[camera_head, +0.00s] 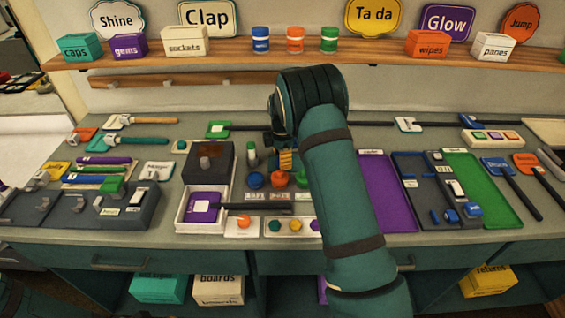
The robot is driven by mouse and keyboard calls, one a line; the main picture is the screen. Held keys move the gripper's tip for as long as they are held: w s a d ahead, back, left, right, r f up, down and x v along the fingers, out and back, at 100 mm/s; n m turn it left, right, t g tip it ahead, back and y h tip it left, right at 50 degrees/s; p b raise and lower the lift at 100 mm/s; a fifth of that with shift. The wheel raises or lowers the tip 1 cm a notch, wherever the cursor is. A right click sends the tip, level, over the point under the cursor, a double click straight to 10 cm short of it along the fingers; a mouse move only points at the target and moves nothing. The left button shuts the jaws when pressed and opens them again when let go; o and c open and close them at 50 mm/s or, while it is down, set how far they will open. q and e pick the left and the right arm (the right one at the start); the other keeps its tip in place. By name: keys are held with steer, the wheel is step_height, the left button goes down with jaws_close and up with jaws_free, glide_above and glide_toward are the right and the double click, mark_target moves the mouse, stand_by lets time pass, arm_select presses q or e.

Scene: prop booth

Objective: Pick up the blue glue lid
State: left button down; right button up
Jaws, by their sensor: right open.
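A small round blue lid (256,180), which looks like the blue glue lid, sits on the counter in a row with a red lid (280,179) and a green lid (302,180). Small labels lie in front of the row; their text is too small to read. My right gripper (284,163) points down just behind and above the row, to the right of the blue lid. It is open, and the blue lid stands apart from it. My right forearm hides the counter to the right of the row. My left gripper is not in view.
A dark box (209,161) and a white tray (183,215) with a purple piece stand left of the lids. A small bottle (252,155) stands behind the blue lid. A card with coloured knobs (291,226) lies in front. Purple and green trays (480,188) lie to the right.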

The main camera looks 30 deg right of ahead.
steer(key=shift+o, duration=0.3)
jaws_close()
steer(key=shift+r, duration=0.1)
